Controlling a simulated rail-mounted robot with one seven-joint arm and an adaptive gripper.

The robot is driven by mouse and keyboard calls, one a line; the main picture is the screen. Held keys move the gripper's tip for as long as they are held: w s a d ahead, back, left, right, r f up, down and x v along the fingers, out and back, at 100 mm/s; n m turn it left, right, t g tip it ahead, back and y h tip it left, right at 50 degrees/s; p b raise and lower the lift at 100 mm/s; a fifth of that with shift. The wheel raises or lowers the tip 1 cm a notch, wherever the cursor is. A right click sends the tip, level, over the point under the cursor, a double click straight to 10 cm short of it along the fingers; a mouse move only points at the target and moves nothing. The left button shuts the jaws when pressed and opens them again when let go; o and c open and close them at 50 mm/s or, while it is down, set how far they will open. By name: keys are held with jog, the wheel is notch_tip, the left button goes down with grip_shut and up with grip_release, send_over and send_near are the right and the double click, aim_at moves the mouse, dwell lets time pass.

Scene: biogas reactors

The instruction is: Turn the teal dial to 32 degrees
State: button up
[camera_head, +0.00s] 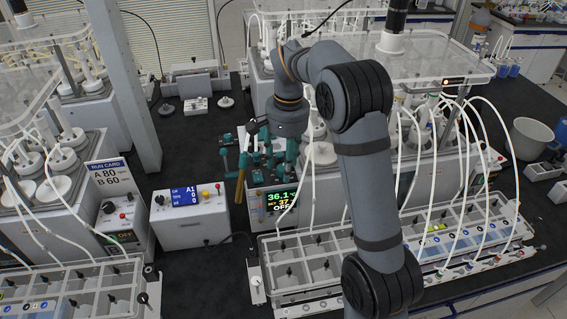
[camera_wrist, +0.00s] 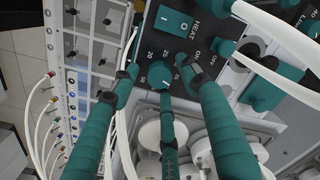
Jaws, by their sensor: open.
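The teal dial (camera_wrist: 159,73) shows in the wrist view on a dark panel, with scale numbers around it. My gripper (camera_wrist: 158,82) has several teal fingers spread open around the dial, one at its left, one at its right and one below. Whether any finger touches the dial I cannot tell, and its pointer is not clear. In the head view my gripper (camera_head: 264,158) is in front of the heater panel, and the dial is hidden. The panel display (camera_head: 281,202) there reads about 36.1, with a SET line that looks like 37 and OFF below.
A teal HEAT rocker switch (camera_wrist: 174,22) lies just above the dial, and another teal control (camera_wrist: 270,90) lies to the right. White hoses (camera_wrist: 262,68) cross close by. White-lidded vessels (camera_wrist: 150,134) stand beside the panel. A small control box (camera_head: 188,214) stands left of my gripper.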

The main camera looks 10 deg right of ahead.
jog(key=c, duration=0.3)
jog(key=c, duration=0.8)
jog(key=shift+c, duration=0.3)
jog(key=shift+r+n, duration=0.1)
jog(key=shift+n, duration=0.3)
jog(key=n+p, duration=0.2)
jog(key=n, duration=0.1)
jog(key=shift+r+n, duration=0.1)
jog(key=shift+n, duration=0.3)
jog(key=shift+w+n+p, duration=0.15)
jog(key=shift+n+p, duration=0.65)
jog(key=shift+n, duration=1.4)
jog(key=o, duration=1.2)
jog(key=shift+g, duration=0.3)
jog(key=shift+c, duration=0.2)
